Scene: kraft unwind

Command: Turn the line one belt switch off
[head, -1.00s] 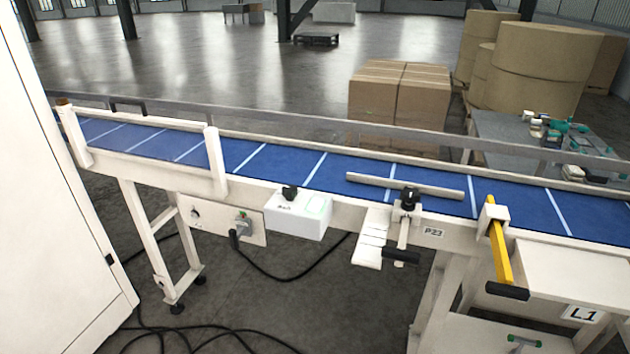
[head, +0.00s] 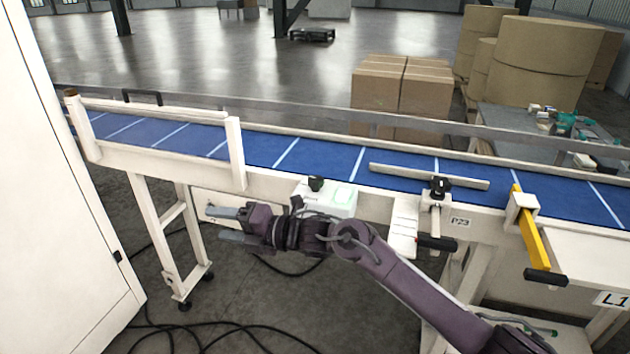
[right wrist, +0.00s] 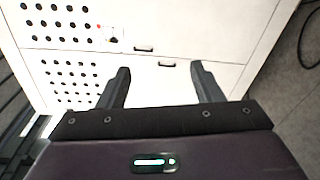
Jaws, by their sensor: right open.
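A white control box (head: 338,200) with a black knob (head: 316,184) on top and a pale green panel hangs on the near side of the blue conveyor. Its lettering is too small to read, so I cannot tell whether this knob is the line one belt switch. My right gripper (head: 231,224) is open and empty, pointing left, left of the box and below the conveyor rail. My left gripper is not in view.
A tall white cabinet (head: 65,200) stands close at left; a white front with dark holes (right wrist: 70,45) shows in the wrist view. A black-handled clamp (head: 437,215) and a yellow lever (head: 535,240) stick out right of the box. Cables (head: 200,335) lie on the floor.

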